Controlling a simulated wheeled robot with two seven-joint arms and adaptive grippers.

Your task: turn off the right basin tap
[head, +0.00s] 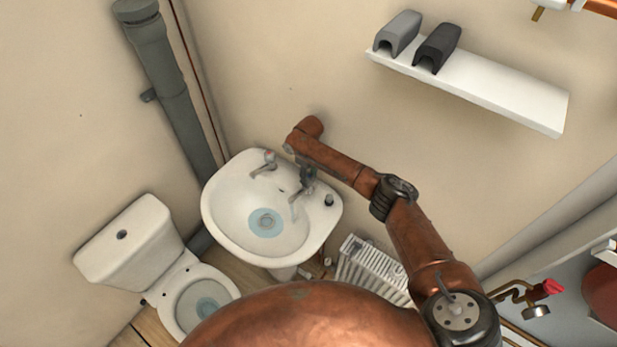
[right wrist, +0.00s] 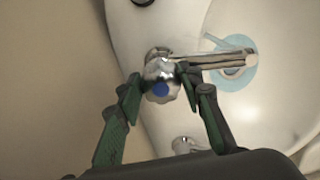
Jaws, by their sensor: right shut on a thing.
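The white basin (head: 228,207) hangs on the wall. The right basin tap (head: 297,195) is chrome; in the right wrist view its handle has a blue cap (right wrist: 160,89) and its spout (right wrist: 215,62) points over the bowl. A thin pale streak by the spout looks like running water. My right gripper (head: 306,177) reaches it from the wall side; in the right wrist view its fingers (right wrist: 160,82) are closed around the handle, one on each side. The left basin tap (head: 265,161) stands apart and also shows in the right wrist view (right wrist: 183,145). My left gripper is out of view.
A toilet (head: 130,240) stands left of the basin and a grey pipe (head: 165,85) runs up the corner. A white radiator (head: 370,265) is at lower right of the basin. A shelf (head: 500,95) with two grey pieces is on the wall above. A small dark round item (head: 328,200) sits on the basin's right rim.

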